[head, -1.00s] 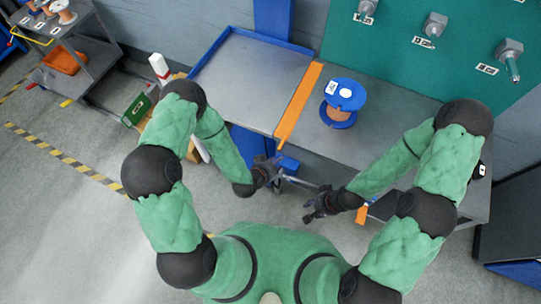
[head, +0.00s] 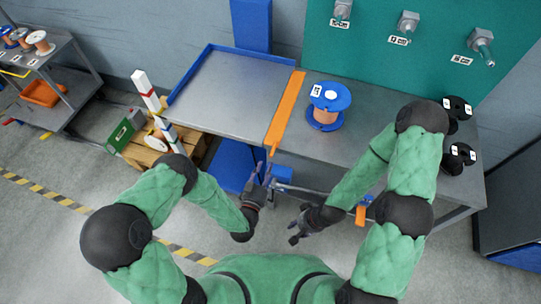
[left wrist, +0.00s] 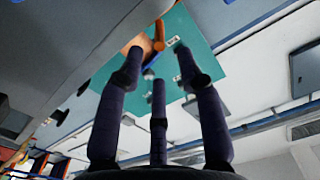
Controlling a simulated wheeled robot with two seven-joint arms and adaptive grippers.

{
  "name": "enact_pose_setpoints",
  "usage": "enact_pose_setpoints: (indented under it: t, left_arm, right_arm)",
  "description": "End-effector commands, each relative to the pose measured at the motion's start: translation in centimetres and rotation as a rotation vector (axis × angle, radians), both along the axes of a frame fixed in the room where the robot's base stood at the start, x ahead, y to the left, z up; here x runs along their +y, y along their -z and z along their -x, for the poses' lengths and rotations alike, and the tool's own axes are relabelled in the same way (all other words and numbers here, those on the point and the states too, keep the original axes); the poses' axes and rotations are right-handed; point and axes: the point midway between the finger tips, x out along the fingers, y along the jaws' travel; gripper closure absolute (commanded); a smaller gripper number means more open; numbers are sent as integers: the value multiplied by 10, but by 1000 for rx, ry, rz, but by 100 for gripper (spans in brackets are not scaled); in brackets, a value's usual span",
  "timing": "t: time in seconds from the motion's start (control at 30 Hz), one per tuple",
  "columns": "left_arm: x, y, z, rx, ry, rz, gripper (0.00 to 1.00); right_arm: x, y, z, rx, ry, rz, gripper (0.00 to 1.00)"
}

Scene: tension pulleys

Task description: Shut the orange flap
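The orange flap (head: 285,112) is a long narrow strip on the grey workbench, running from the back toward the front edge between the blue-rimmed tray area and the blue spool. My left gripper (head: 262,174) is just below the flap's near end, apparently apart from it. In the left wrist view its three dark fingers (left wrist: 158,66) are spread with nothing between them. Orange shapes (left wrist: 158,36) show beyond those fingertips; I cannot tell which part is the flap. My right gripper (head: 294,226) is lower and to the right, in front of the bench, fingers spread and empty.
A blue and orange spool (head: 327,117) stands right of the flap. The blue-rimmed tray area (head: 225,90) left of it is empty. Black spools (head: 458,157) are at the bench's right end. A small orange piece (head: 361,215) is at the front edge, near my right forearm.

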Motion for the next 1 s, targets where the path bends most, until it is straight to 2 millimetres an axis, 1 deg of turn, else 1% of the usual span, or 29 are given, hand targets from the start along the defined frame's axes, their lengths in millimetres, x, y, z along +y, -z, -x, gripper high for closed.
enact_pose_setpoints:
  t: [0.03,0.2,0.4,0.6,0.83,0.87,0.9,0.97,1.0]
  left_arm:
    - [-4,1,-10,-4,3,0,63]
    - [-13,1,-37,-2,1,1,63]
    - [-20,1,-59,0,1,1,63]
    - [-22,1,-66,4,0,1,63]
    - [-22,1,-67,4,0,1,63]
    - [-22,1,-67,4,0,1,71]
    - [-22,1,-67,4,0,1,83]
    - [-22,1,-67,4,0,1,100]
    - [-22,1,-67,4,0,1,100]
  right_arm:
    - [0,4,0,0,0,0,63]
    - [0,10,0,0,0,0,63]
    - [0,15,0,0,0,0,63]
    - [0,16,0,0,0,0,63]
    - [0,15,0,0,0,0,63]
    - [0,15,0,1,0,0,63]
    - [0,15,0,1,0,0,63]
    - [0,15,0,0,0,0,63]
    - [0,15,0,0,0,0,63]
